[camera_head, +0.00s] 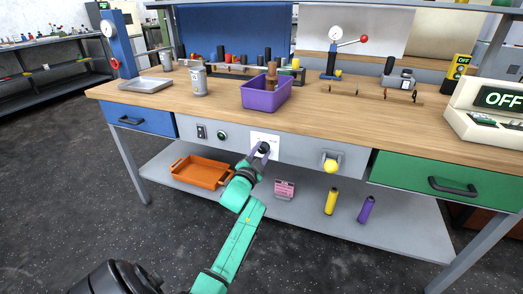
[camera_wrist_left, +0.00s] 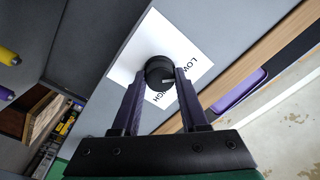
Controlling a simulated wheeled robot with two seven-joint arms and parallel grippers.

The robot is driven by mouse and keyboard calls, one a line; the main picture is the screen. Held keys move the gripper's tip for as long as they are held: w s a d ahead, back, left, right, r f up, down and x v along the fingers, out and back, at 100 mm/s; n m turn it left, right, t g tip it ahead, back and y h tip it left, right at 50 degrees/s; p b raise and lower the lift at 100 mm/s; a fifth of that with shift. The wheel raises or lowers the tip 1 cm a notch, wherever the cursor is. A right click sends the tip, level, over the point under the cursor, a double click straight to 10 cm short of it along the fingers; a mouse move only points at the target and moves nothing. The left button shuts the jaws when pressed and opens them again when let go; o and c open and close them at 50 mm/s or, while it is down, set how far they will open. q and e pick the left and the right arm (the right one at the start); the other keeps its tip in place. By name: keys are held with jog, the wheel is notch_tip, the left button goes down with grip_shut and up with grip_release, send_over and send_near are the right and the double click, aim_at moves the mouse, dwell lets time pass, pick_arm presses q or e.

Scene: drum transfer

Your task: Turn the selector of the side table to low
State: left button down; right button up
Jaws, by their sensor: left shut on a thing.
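The selector is a round black knob (camera_wrist_left: 160,70) on a white label plate (camera_wrist_left: 206,48) in the left wrist view. The label reads LOW at the knob's upper right and HIGH, partly covered, below it. A short pale mark on the knob's face points roughly right in that view; its exact setting is hard to tell. My left gripper (camera_wrist_left: 156,84) has its two dark fingers on either side of the knob, shut on it. In the head view the left gripper (camera_head: 263,152) is at the white plate (camera_head: 265,138) on the table's front panel. My right gripper is out of view.
The wooden tabletop (camera_head: 330,115) holds a purple bin (camera_head: 265,98) and a display reading OFF (camera_head: 500,98). A yellow knob (camera_head: 330,166) and green drawer (camera_head: 430,178) are right of the plate. An orange tray (camera_head: 200,175) is on the lower shelf.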

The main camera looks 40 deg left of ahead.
pick_arm(q)
jog(key=shift+f, duration=0.1)
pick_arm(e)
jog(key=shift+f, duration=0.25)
pick_arm(q)
jog(key=shift+c, duration=2.2)
grip_release()
jog(key=shift+s+d, duration=0.1)
jog(key=shift+s, duration=0.1)
jog(key=p+v, duration=0.2)
jog(key=v, duration=1.2)
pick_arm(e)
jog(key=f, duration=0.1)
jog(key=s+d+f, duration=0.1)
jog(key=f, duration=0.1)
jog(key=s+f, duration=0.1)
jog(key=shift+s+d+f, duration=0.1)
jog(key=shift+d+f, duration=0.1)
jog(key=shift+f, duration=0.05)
